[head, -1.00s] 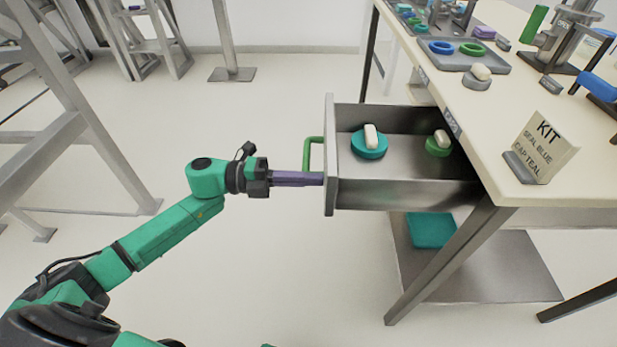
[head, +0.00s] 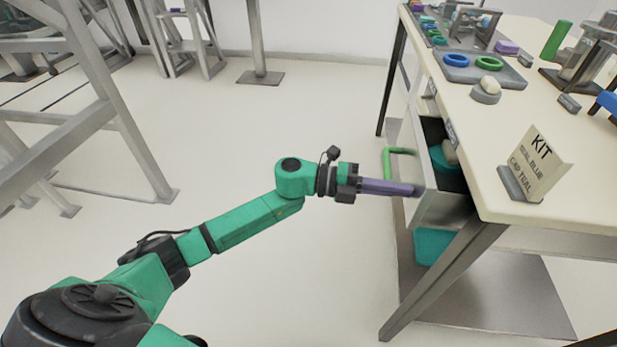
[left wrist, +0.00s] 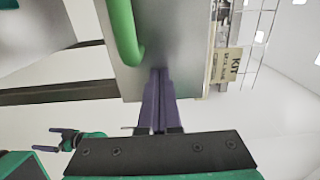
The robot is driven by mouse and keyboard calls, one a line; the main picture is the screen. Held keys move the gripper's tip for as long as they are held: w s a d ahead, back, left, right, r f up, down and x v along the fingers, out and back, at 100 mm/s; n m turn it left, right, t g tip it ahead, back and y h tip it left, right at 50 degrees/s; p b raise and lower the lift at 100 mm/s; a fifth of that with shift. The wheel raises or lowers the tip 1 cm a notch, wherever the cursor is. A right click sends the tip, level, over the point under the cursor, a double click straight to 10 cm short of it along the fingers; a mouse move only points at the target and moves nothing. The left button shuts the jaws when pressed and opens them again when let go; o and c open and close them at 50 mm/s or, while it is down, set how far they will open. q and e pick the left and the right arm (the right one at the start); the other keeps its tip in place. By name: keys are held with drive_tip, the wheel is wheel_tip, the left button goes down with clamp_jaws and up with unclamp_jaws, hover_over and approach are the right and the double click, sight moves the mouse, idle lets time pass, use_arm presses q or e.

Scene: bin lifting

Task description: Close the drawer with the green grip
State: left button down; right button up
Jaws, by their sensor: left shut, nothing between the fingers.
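The metal drawer (head: 450,208) under the table top is partly open, sticking out a short way. Its green grip (head: 388,163) is on the front panel; the grip also shows large in the left wrist view (left wrist: 124,32). My left gripper (head: 414,190) has its purple fingers shut and empty. The fingertips meet the drawer front beside the green grip, not around it. The left wrist view shows the fingers (left wrist: 160,85) pointing at the metal front panel. A teal round piece with a white cap (head: 446,155) is partly visible inside the drawer.
The table (head: 507,110) holds a KIT sign (head: 537,165), a tray with blue and green rings (head: 483,68) and several fixtures. A teal item (head: 432,245) lies on the lower shelf. Grey frames (head: 110,120) stand at left; the floor between is clear.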

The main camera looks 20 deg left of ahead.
use_arm(q)
drive_tip(key=x, duration=1.2)
drive_tip(key=shift+b, duration=0.3)
drive_tip(key=shift+w+d, duration=0.1)
drive_tip(key=shift+d, duration=0.1)
drive_tip(key=shift+r, duration=0.15)
use_arm(e)
drive_tip(key=shift+w+r, duration=0.3)
drive_tip(key=shift+r, duration=0.15)
use_arm(q)
drive_tip(key=shift+r, duration=0.1)
use_arm(e)
drive_tip(key=shift+s, duration=0.1)
